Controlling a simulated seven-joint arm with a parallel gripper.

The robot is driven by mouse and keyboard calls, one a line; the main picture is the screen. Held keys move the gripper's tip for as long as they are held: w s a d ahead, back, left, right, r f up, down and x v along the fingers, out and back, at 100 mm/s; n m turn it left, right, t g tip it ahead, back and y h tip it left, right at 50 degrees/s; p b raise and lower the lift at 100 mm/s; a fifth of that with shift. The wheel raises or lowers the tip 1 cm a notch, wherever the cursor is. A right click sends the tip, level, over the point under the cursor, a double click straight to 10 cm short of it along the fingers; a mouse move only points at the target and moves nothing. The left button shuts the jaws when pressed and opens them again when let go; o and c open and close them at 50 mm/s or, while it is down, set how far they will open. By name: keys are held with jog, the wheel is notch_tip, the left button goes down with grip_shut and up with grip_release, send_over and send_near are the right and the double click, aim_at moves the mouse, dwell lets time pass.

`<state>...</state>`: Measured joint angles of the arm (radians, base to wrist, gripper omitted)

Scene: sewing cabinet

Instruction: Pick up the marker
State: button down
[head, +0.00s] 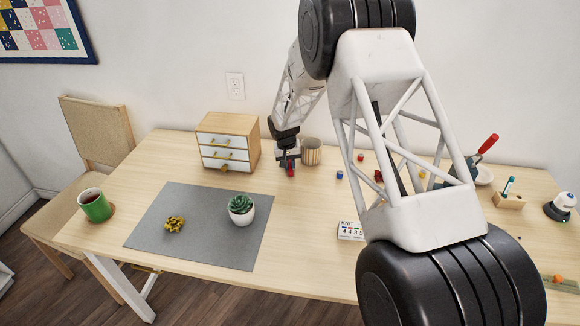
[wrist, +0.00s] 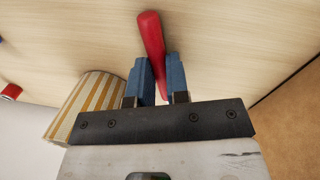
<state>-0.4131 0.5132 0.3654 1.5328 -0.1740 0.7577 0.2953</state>
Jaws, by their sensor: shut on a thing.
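The marker (wrist: 151,38) is a red, tapered stick between the two blue fingers of my gripper (wrist: 158,80) in the wrist view. My gripper is shut on it, and part of the marker sticks out beyond the fingertips. In the head view my gripper (head: 288,162) is at the back of the table, between the small drawer cabinet and the striped cup. A bit of the red marker (head: 291,171) shows below the fingers there. Whether the marker touches the table is hard to tell.
The striped cup (head: 311,152) stands close beside my gripper, also in the wrist view (wrist: 84,104). The drawer cabinet (head: 228,141) is to the left. A grey mat (head: 190,240) holds a succulent (head: 241,208). Small spools (head: 340,174) lie to the right.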

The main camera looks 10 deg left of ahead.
aim_at(290, 166)
jog(key=shift+r, duration=0.1)
jog(key=shift+r, duration=0.7)
notch_tip(290, 166, up, 2)
jog(key=shift+r, duration=0.15)
jog(key=s+d, duration=0.2)
jog(key=s, duration=0.3)
jog(key=s+d, duration=0.2)
jog(key=s, duration=0.3)
jog(key=s+d+r, duration=0.1)
jog(key=s+d, duration=0.1)
jog(key=s, duration=0.3)
jog(key=shift+w+d+r+n, duration=0.1)
jog(key=shift+w+n, duration=0.1)
jog(key=shift+n, duration=0.1)
